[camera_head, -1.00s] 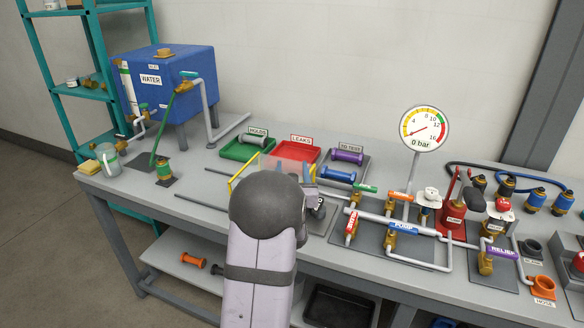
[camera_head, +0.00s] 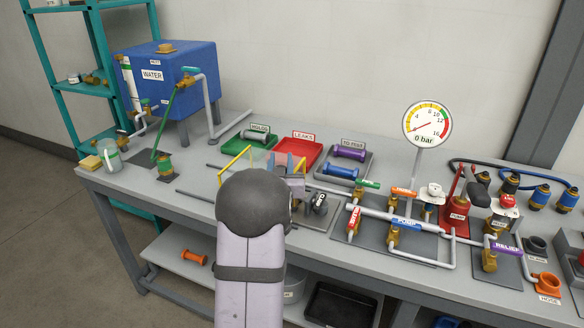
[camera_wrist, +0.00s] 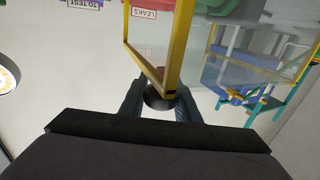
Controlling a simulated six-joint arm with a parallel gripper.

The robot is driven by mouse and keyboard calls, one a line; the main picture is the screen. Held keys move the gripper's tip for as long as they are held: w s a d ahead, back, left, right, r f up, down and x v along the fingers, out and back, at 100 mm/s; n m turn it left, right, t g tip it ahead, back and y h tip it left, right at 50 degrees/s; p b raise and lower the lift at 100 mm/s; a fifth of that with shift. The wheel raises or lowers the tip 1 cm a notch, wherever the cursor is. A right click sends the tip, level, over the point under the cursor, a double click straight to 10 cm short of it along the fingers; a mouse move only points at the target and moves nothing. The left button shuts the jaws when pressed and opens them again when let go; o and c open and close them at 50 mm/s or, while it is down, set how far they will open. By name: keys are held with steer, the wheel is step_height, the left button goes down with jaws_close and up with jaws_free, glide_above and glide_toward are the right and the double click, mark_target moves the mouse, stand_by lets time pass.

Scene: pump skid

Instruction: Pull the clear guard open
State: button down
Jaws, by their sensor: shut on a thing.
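The clear guard, a see-through panel with a yellow frame (camera_head: 235,163), stands on the bench left of the pipework. In the wrist view its yellow frame (camera_wrist: 177,45) rises just above my fingers. My gripper (camera_wrist: 158,101) is shut on a dark round knob (camera_wrist: 156,98) at the frame's lower corner. In the head view my gripper (camera_head: 289,164) is just right of the yellow frame, in front of the trays. My arm hides the guard's lower near part and the grip itself there.
Two grey rails (camera_head: 192,198) run along the bench to the left, with clear bench around them. The green (camera_head: 240,150) and red (camera_head: 313,152) trays stand behind. Pump pipework (camera_head: 405,225) and a pressure gauge (camera_head: 426,124) are to the right. A blue water tank (camera_head: 168,75) stands back left.

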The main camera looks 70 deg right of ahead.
steer(key=w+b, duration=0.1)
steer(key=w, duration=1.7)
steer(key=shift+b, duration=0.3)
steer(key=shift+f, duration=0.1)
steer(key=c, duration=1.3)
jaws_free()
steer(key=shift+c, duration=0.2)
steer(key=shift+a, duration=0.1)
steer(key=shift+b+v, duration=0.9)
steer(key=shift+v, duration=2.7)
